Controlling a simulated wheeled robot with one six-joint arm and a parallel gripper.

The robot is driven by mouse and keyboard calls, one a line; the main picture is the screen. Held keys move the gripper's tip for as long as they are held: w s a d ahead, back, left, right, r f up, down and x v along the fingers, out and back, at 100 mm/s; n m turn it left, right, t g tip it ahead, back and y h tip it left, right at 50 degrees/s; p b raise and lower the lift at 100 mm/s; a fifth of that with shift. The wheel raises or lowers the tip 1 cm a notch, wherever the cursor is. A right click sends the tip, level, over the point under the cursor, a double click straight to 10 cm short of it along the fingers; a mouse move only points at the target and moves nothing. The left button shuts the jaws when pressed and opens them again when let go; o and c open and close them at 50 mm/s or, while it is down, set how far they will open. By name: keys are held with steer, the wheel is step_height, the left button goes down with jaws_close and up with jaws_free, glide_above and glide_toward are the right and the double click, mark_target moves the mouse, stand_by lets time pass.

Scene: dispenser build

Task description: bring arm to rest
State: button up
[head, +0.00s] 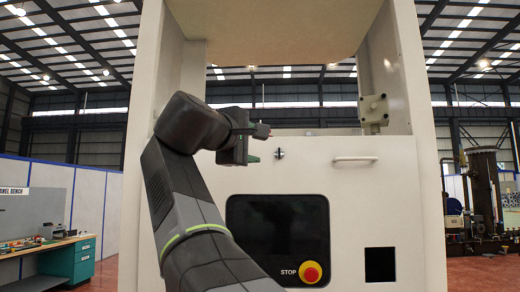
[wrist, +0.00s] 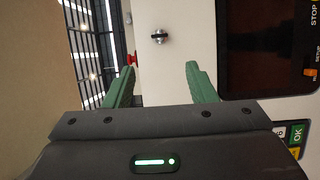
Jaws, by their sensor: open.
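My gripper (head: 261,145) is held in front of the white machine (head: 300,180), left of the middle in the head view. In the wrist view my gripper (wrist: 160,88) shows two green fingers spread apart with nothing between them. A round metal lock with a dark slot (wrist: 160,36) shows on the white panel beyond the fingertips. The same lock (head: 279,153) is just right of my gripper in the head view. I cannot tell the exact gap between the fingers and the panel.
The machine front has a dark screen (head: 277,228), a red stop button (head: 310,272), a bar handle (head: 355,158) and a square black opening (head: 380,264). A grey box (head: 374,110) sits on the right post. A bench (head: 68,259) stands far left.

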mark_target(278, 153)
stand_by(0.4)
steer(key=p+x, duration=0.3)
steer(key=x, duration=1)
steer(key=shift+w+d+p, duration=0.1)
steer(key=shift+w+p, duration=0.25)
